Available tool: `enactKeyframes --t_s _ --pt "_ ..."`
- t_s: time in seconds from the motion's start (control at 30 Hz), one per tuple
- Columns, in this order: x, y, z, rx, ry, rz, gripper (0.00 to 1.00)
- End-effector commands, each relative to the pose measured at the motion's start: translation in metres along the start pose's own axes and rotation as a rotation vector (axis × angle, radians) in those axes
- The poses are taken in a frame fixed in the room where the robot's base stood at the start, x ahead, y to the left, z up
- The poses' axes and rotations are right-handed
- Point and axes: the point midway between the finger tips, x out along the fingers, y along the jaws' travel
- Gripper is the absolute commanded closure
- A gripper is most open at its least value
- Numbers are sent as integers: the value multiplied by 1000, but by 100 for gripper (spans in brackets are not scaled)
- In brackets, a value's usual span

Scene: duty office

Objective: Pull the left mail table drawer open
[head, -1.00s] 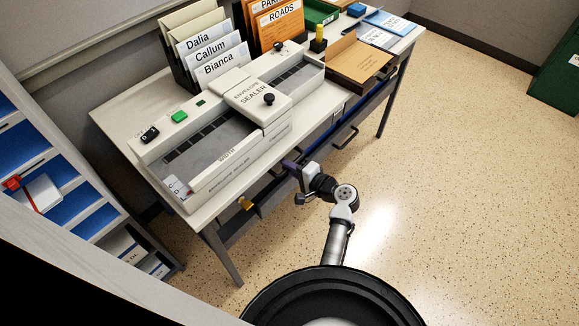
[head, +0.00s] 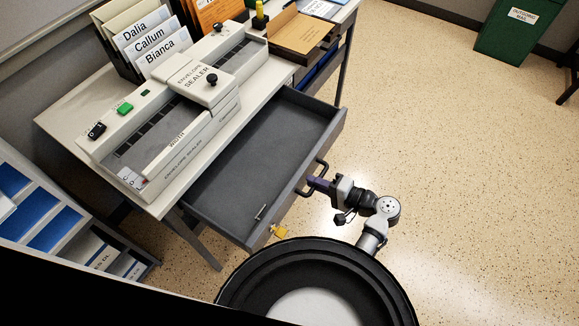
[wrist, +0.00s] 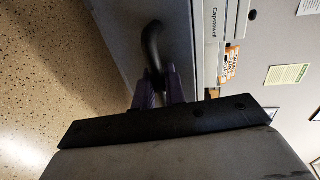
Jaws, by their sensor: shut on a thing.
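The left mail table drawer (head: 262,150) is grey and stands well out from under the white table top (head: 75,113). It holds a small thin metal-looking item (head: 261,212) near its front left corner, and the rest of its floor looks bare. Its dark bar handle (head: 322,170) is on the front panel. My gripper (head: 312,186) is shut on this handle. In the wrist view the purple fingers (wrist: 156,92) close around the lower end of the curved black handle (wrist: 153,45), against the grey drawer front.
An envelope sealer (head: 180,125) and a mail sorter with name cards (head: 150,45) stand on the table. A yellow tag or padlock (head: 280,231) is at the drawer's front left. Blue shelves (head: 45,215) stand at left. The speckled floor at right is clear up to a green bin (head: 515,35).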

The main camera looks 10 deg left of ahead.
Motion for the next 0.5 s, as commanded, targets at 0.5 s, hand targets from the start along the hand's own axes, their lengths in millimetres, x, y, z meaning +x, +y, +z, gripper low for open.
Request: enactKeyframes --t_s 0.5 --pt "-91 19 0 0 0 0 100"
